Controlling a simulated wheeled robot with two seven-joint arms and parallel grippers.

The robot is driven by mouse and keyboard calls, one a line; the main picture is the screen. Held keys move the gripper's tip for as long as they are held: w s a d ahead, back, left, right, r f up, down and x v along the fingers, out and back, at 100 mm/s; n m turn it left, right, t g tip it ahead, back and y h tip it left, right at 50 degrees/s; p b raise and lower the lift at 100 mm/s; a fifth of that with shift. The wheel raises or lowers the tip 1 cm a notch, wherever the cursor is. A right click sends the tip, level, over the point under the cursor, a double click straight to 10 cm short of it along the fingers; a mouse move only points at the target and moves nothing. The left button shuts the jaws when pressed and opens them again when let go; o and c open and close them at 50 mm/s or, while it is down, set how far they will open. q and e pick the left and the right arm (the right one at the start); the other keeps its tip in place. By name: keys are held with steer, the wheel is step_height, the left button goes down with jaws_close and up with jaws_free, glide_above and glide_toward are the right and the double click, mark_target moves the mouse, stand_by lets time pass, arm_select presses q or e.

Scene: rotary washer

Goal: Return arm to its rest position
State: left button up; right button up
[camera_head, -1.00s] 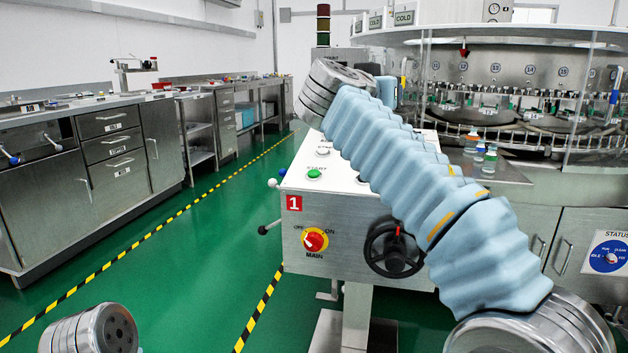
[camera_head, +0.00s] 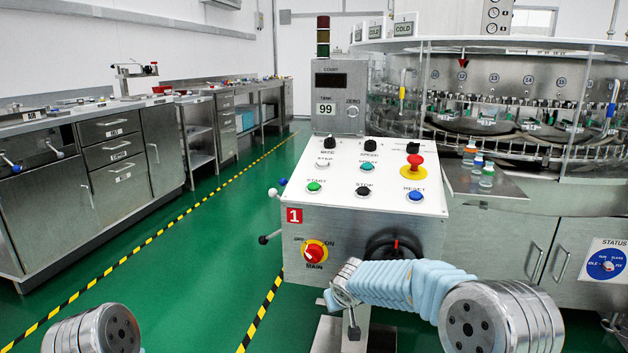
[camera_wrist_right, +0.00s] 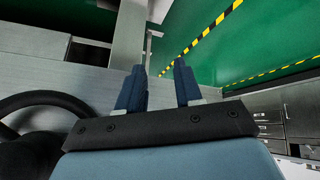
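My right arm (camera_head: 400,287) is in the head view, held low in front of the control box, with its wrist end by the box's lower front. My right gripper (camera_wrist_right: 158,86) shows in the right wrist view with its two dark blue fingers apart and nothing between them. The fingers point over the green floor, past a grey metal surface. Of my left arm, only a round metal joint (camera_head: 98,330) shows at the lower left of the head view; the left gripper is out of view.
The control box (camera_head: 350,222) has buttons on top, a red MAIN knob (camera_head: 314,253) and a black handwheel (camera_head: 394,248) partly behind my arm. The handwheel (camera_wrist_right: 35,105) is close left of my gripper. The washer (camera_head: 500,215) stands right. Green floor (camera_head: 190,270) is open left.

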steer(key=s+d+f+g+y+p, duration=0.1)
steer(key=s+f+g+y, duration=0.15)
steer(key=s+f, duration=0.7)
steer(key=s+d+f+m+g+p, duration=0.1)
steer(key=s+f, duration=0.3)
steer(key=s, duration=0.5)
steer(key=s+d+f+m+g+y+p, duration=0.1)
steer(key=s+f+m, duration=0.1)
steer(key=s+f, duration=0.3)
steer(key=s+d+f+m+g+p, duration=0.1)
steer(key=s+f, duration=0.3)
steer(key=s, duration=0.8)
steer(key=shift+s+d+f+m+g, duration=0.15)
steer(key=shift+s+d+m+g, duration=0.2)
steer(key=shift+m, duration=0.35)
